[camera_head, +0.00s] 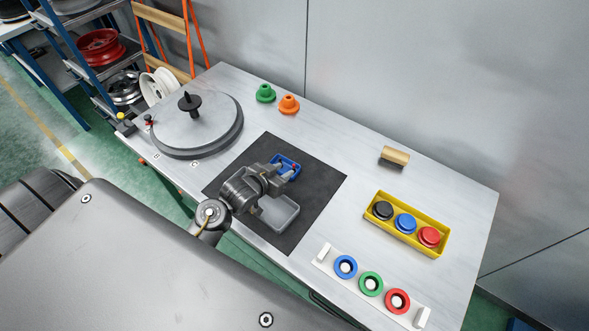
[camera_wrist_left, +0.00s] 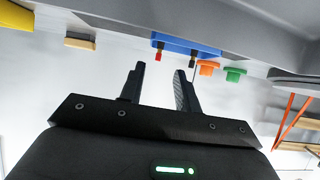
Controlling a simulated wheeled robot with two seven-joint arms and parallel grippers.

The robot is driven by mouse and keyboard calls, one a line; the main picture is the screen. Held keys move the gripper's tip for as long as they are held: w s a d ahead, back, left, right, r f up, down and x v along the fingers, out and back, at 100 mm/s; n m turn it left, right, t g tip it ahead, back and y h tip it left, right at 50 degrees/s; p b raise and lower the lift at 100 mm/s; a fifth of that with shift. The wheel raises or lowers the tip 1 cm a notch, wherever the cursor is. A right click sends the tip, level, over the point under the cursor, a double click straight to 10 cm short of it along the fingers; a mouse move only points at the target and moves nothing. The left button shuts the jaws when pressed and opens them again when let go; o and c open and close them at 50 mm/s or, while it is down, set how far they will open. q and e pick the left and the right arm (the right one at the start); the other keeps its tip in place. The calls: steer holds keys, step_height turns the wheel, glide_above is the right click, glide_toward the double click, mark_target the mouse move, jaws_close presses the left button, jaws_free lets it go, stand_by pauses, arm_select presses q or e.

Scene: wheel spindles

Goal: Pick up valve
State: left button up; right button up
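A blue tray (camera_head: 279,159) lies on the dark mat, partly hidden behind my left gripper. A small red-capped piece, which looks like a valve (camera_head: 293,167), is at its right side. In the left wrist view, the blue tray (camera_wrist_left: 190,43) shows with the red-capped valve (camera_wrist_left: 158,50) and a dark-capped one (camera_wrist_left: 191,51) at its edge. My left gripper (camera_head: 279,173) is over the mat, close to the blue tray. In the wrist view its fingers (camera_wrist_left: 159,72) are apart with nothing between them. My right gripper is not in view.
A round wheel plate (camera_head: 205,130) with a spindle stands left. Green (camera_head: 265,93) and orange (camera_head: 289,104) pieces stand behind. A yellow tray (camera_head: 410,237) with caps and a ring holder (camera_head: 322,255) are right.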

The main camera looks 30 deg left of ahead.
mark_target(294, 167)
arm_select(q)
steer(key=shift+w+d+f+p, duration=0.1)
steer(key=shift+w+f+p, duration=0.05)
steer(key=shift+w+p, duration=0.2)
steer(key=x, duration=0.2)
steer(key=p+x, duration=0.1)
steer(key=x, duration=0.1)
steer(key=shift+s+d, duration=0.1)
steer(key=shift+d, duration=0.1)
steer(key=shift+w+a+f, duration=0.1)
steer(key=shift+w+f, duration=0.25)
steer(key=shift+w, duration=0.05)
steer(key=shift+s+r, duration=0.15)
steer(key=shift+c, duration=0.7)
jaws_close()
